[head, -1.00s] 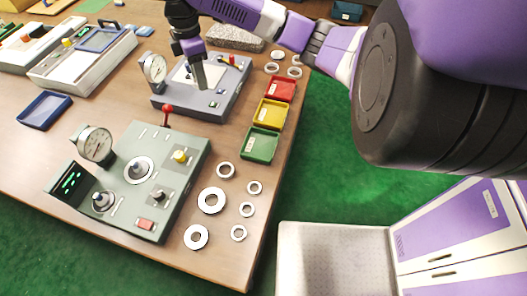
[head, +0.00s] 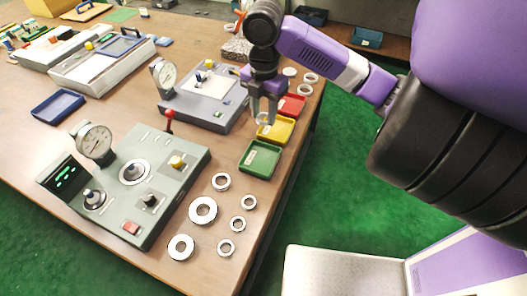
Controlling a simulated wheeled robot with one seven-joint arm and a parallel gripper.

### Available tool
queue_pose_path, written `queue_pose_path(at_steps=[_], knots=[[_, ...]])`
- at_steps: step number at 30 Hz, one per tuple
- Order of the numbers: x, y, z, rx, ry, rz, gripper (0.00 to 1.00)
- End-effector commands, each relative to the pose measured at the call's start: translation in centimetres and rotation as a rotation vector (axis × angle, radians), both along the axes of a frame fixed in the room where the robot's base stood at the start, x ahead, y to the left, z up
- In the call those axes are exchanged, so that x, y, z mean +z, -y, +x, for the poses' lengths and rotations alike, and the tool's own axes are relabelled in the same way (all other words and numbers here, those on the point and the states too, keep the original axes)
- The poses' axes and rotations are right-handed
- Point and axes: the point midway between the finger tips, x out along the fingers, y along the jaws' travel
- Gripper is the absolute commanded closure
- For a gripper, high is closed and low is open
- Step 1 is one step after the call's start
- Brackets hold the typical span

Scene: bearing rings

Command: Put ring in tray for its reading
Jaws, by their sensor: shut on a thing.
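My gripper (head: 264,112) points down and is shut on a small metal ring (head: 264,119). It holds the ring near the left edge of the yellow tray (head: 285,134); I cannot tell how high above it. The green tray (head: 261,157) is in front, empty and clear of the gripper.
A green-grey gauge station (head: 155,205) with a lit display stands at front left. Several loose rings (head: 203,210) lie right of it, and others lie behind the red tray. A blue tray (head: 57,106) is at left. The table's right edge is close to the coloured trays.

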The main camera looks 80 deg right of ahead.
Motion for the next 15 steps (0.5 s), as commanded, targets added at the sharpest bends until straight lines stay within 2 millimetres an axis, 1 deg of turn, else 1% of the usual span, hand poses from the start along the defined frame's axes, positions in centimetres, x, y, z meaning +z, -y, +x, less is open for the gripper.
queue_pose_path(at_steps=[1, 9, 12, 15], knots=[[-1.5, -0.1, -0.1, -0.005, -0.001, 0.006, 1.0], [-7.7, 0.0, -0.1, -0.005, -0.003, 0.003, 1.0], [-9.5, 0.0, -0.1, -0.005, -0.002, 0.002, 1.0], [-10.6, 0.0, -0.1, -0.004, -0.002, 0.001, 1.0]])
